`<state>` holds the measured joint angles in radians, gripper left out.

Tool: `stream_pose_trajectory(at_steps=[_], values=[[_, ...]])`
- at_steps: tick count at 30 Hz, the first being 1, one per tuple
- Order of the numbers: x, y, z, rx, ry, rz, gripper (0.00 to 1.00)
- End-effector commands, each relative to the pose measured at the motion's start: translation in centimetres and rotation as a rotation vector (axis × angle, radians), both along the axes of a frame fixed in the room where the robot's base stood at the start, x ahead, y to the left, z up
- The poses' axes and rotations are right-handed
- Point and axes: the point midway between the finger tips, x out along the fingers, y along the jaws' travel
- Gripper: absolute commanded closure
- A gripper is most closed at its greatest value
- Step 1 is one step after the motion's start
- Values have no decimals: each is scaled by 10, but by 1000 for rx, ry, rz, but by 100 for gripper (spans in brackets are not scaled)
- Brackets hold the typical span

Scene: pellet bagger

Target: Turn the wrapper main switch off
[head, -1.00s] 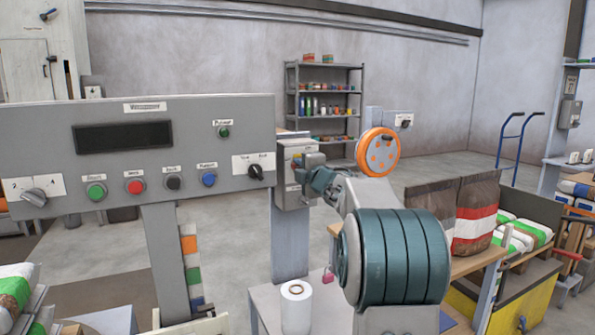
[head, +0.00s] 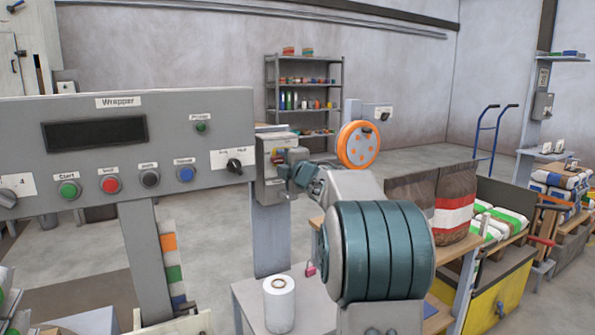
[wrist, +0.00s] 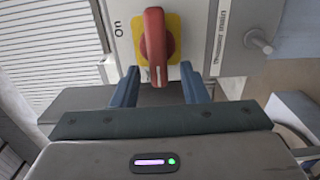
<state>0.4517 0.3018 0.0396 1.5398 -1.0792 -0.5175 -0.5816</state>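The wrapper main switch is a red handle (wrist: 155,45) on a yellow plate (wrist: 173,50), on the face of a grey box (head: 268,185) beside the wrapper panel. In the wrist view, an "On" label is left of the handle and a "Wrapper main" label (wrist: 220,35) is right of it. The handle lies lengthwise in the picture, its end toward my gripper. My gripper (wrist: 160,78) is open, one finger on each side of the handle's lower end, with gaps visible. In the head view, my gripper (head: 285,172) is at the box and partly hides the switch.
The wrapper panel (head: 120,150) with buttons and knobs stands left of the box. A grey peg (wrist: 258,41) sticks out right of the label. Below are a white roll (head: 279,305) and a small table. Bags stand on the right. Open floor lies behind.

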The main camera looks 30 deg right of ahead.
Motion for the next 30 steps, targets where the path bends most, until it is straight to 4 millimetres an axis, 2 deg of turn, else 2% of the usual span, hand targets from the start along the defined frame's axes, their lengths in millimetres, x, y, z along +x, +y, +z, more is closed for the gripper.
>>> stream_pose_trajectory(at_steps=[12,16,22,30], values=[[-84,-6,1,-1,0,-8,60],[-106,-7,1,-1,0,-9,60],[-123,-8,0,-1,1,-9,60],[-126,-8,0,-1,1,-9,60]])
